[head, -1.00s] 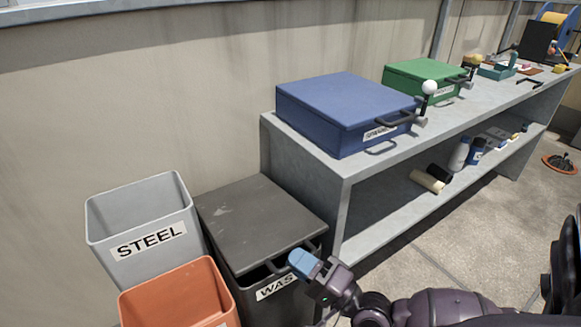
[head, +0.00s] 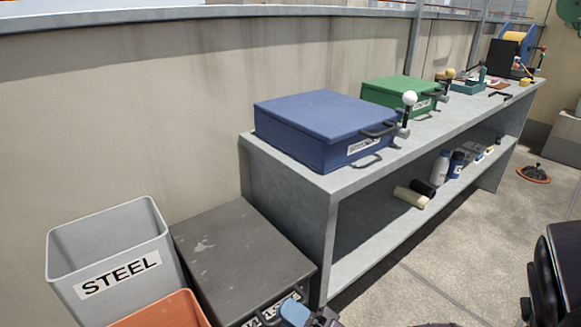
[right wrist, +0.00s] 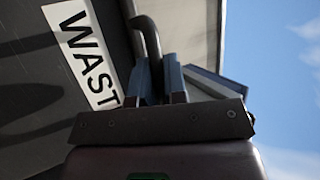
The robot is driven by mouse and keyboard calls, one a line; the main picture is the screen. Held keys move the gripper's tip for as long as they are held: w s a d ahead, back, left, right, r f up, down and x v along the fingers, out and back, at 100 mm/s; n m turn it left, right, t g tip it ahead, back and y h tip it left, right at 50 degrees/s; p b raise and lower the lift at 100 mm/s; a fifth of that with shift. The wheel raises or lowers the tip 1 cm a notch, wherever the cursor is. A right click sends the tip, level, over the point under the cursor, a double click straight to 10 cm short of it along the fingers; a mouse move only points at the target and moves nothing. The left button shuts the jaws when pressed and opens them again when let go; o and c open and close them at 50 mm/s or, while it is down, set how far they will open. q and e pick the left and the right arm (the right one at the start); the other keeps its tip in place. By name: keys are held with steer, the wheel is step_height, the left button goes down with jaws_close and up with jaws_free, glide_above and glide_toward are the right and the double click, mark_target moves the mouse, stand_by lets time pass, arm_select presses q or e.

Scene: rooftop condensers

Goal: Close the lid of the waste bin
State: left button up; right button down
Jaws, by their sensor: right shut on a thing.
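The waste bin is a dark grey box with a flat hinged lid (head: 240,255), at the bottom of the head view beside the shelf unit. The lid lies over the bin's top. Its front edge is low, close to the white label (head: 268,312), but I cannot tell if it is fully seated. My right gripper (head: 300,314) is at the bin's front, partly cut off by the frame. In the right wrist view, my right gripper (right wrist: 157,80) is shut on the lid's dark bar handle (right wrist: 147,35), beside the "WAST…" label (right wrist: 85,50). My left gripper is out of view.
A grey STEEL bin (head: 110,265) and an orange bin (head: 165,312) stand left of the waste bin. A metal shelf unit (head: 290,195) stands close on the right, bearing a blue box (head: 315,125) and a green box (head: 395,95).

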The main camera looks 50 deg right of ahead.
steer(key=shift+f, duration=0.2)
steer(key=c, duration=1.2)
jaws_free()
steer(key=shift+w+f, duration=0.1)
steer(key=shift+o, duration=0.2)
arm_select(q)
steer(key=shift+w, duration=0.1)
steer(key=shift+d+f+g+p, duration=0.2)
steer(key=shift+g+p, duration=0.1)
steer(key=shift+p, duration=0.35)
arm_select(e)
steer(key=v, duration=1)
steer(key=shift+s, duration=0.4)
